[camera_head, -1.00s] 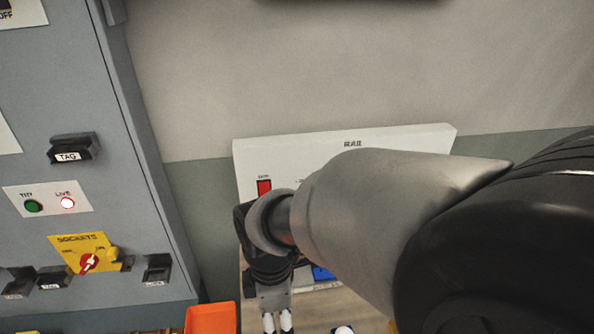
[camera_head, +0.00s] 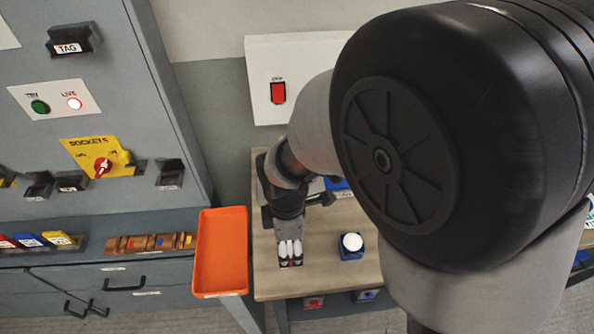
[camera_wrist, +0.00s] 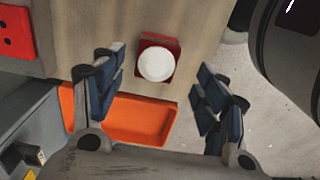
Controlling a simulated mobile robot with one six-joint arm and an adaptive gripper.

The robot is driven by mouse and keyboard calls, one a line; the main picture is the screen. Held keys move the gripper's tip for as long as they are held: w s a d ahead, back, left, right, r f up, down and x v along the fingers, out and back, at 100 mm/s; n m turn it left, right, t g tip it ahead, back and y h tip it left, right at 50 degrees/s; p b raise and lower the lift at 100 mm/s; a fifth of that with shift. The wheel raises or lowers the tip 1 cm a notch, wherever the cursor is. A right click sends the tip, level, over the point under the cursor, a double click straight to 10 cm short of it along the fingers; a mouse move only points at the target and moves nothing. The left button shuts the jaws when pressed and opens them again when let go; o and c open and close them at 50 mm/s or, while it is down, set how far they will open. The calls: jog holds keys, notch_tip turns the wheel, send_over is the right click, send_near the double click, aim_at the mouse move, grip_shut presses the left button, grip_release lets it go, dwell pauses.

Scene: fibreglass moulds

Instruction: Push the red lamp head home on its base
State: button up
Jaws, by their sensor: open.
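The red lamp shows in the wrist view as a round white-topped head (camera_wrist: 156,63) on a square red base (camera_wrist: 153,42). It stands on the wooden bench top, beyond and between my fingers. The white disc covers most of the base, so I cannot tell how far the head sits down. My gripper (camera_wrist: 160,95) is open, with nothing between its fingers. In the head view my gripper (camera_head: 290,254) points down over the bench (camera_head: 320,278), and only a little red shows by its fingertips.
A similar white-topped lamp on a blue base (camera_head: 351,250) stands to the right of my gripper. An orange tray (camera_head: 220,252) lies to the left, beside the grey cabinet (camera_head: 110,185). A white panel with a red switch (camera_head: 278,92) is behind. A red two-holed block (camera_wrist: 15,35) is nearby.

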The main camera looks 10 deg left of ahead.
dwell(0.3)
jog(key=f+b, duration=0.1)
jog(key=f, duration=0.1)
jog(key=f+b, duration=0.1)
jog(key=f, duration=0.2)
jog(key=shift+w+a+f, duration=0.15)
jog(key=shift+w+f, duration=0.05)
jog(key=shift+r, duration=0.1)
jog(key=shift+c, duration=0.2)
jog(key=c, duration=1)
jog(key=shift+r, duration=0.1)
jog(key=shift+c, duration=0.2)
notch_tip(320, 180, up, 20)
jog(key=p, duration=0.6)
